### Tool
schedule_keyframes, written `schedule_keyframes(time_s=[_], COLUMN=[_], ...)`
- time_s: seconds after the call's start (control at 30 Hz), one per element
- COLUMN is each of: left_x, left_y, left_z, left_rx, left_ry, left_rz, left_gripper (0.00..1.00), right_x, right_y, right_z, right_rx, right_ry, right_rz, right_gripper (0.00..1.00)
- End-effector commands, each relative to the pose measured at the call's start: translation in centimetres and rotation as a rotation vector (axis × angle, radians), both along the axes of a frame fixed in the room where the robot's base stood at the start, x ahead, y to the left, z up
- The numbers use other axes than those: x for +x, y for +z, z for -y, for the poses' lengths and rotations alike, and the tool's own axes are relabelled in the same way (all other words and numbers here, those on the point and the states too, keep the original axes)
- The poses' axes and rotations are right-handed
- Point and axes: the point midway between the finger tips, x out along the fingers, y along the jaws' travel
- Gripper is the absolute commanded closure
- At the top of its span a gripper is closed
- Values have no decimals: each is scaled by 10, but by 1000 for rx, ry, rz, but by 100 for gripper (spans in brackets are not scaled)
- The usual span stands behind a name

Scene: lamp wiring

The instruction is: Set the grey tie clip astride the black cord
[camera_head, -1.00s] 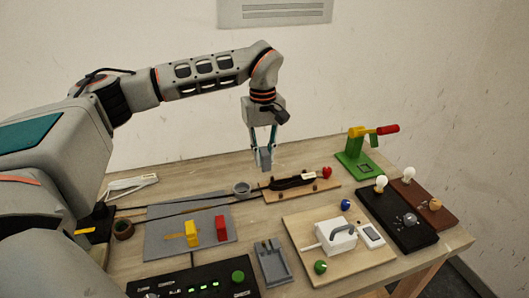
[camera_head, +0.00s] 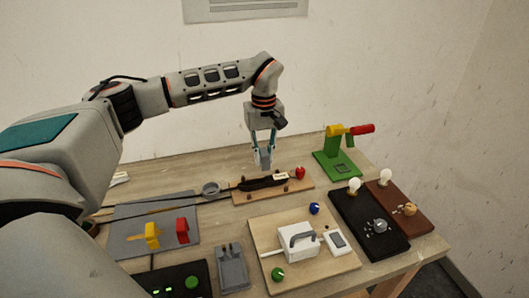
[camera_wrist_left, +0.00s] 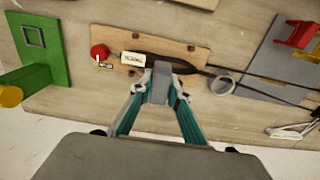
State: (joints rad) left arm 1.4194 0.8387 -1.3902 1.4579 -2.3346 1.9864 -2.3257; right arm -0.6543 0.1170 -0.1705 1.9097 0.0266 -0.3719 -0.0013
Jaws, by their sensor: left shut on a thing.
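My left gripper (camera_head: 264,158) points straight down and is shut on a small grey piece, the grey tie clip (camera_wrist_left: 159,82), between its fingertips. The black cord (camera_head: 262,183) lies along a light wooden board (camera_head: 300,188) and runs off to the left as thin dark lines. In the left wrist view the clip overlaps the near edge of the black cord (camera_wrist_left: 180,66). In the head view the clip appears just above and behind the cord; I cannot tell whether they touch. My right gripper is not in view.
A red knob (camera_head: 300,173) sits at the board's right end, and a grey ring (camera_head: 211,188) is left of it. A green stand (camera_head: 338,167) with a yellow and red handle rises to the right. A white box (camera_head: 298,243) stands in front.

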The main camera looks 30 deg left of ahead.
Motion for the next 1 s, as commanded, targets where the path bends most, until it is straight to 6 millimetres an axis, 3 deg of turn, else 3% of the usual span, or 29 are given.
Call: schedule_keyframes(time_s=[0.4, 1.0], left_x=[0, 0], left_y=[-32, -39], left_z=[0, 0], left_rx=[-1, 0], left_ry=[0, 0], left_rz=[-1, 0], left_gripper=[99, 99], right_x=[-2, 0], right_y=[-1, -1], right_z=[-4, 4], right_rx=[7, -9], right_ry=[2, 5], right_rz=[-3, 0], right_gripper=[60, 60])
